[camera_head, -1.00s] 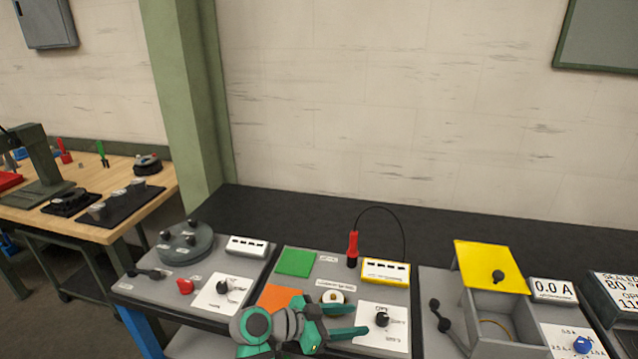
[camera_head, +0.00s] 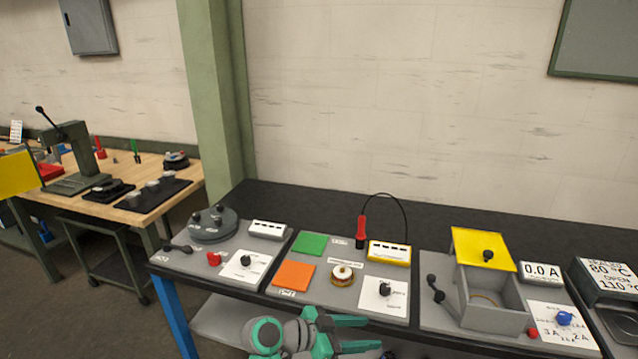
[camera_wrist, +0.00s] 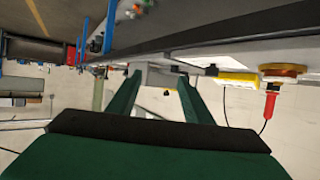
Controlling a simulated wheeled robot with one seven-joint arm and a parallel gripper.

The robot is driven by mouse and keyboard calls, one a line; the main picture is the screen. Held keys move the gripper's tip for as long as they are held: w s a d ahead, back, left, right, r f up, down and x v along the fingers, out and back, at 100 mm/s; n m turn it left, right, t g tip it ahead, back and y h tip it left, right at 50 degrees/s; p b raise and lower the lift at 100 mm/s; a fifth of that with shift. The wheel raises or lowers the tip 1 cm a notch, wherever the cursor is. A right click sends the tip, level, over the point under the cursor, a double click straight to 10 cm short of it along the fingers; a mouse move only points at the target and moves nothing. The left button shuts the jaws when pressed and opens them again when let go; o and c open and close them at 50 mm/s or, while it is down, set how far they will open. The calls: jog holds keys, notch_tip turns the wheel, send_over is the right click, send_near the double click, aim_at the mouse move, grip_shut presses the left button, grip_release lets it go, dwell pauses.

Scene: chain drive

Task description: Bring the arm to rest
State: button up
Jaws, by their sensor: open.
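My gripper (camera_head: 352,333) is in the lower middle of the head view, in front of the bench's front edge and low beside it. Its two green fingers point right, are spread apart and hold nothing. In the wrist view my gripper (camera_wrist: 155,82) shows its two fingers apart with no object between them. The wrist picture is turned over, with the bench's edge across the top. My grey and green arm links show beside the gripper in the head view.
The dark bench (camera_head: 420,223) carries a middle panel with a green square (camera_head: 311,244), an orange square (camera_head: 294,275), a brass-rimmed round part (camera_head: 342,275) and a red-handled probe (camera_head: 361,231). A yellow-lidded box (camera_head: 484,249) stands right. A wooden table (camera_head: 150,165) stands left.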

notch_tip(320, 180, down, 9)
jog(key=s+n+t+y, duration=0.1)
jog(key=s+n+t, duration=0.1)
jog(key=n+t, duration=0.15)
jog(key=s+a+f+n+t+y, duration=0.2)
jog(key=s+f+n+y, duration=0.2)
jog(key=s+f, duration=0.3)
jog(key=s+a+f+n+t+y, duration=0.1)
jog(key=s+a+f+n+y, duration=0.2)
jog(key=s+f+n, duration=0.3)
jog(key=s+a+r+n+t+y, duration=0.1)
jog(key=s+a+y, duration=0.1)
jog(key=s, duration=0.6)
jog(key=s+a+r+t+y, duration=0.1)
jog(key=s+a+y, duration=0.15)
jog(key=s, duration=0.55)
jog(key=s+r+t, duration=0.2)
jog(key=s+r, duration=0.8)
jog(key=r, duration=0.1)
jog(key=shift+s+a+r, duration=0.25)
jog(key=shift+s+a, duration=0.05)
jog(key=shift+a, duration=0.15)
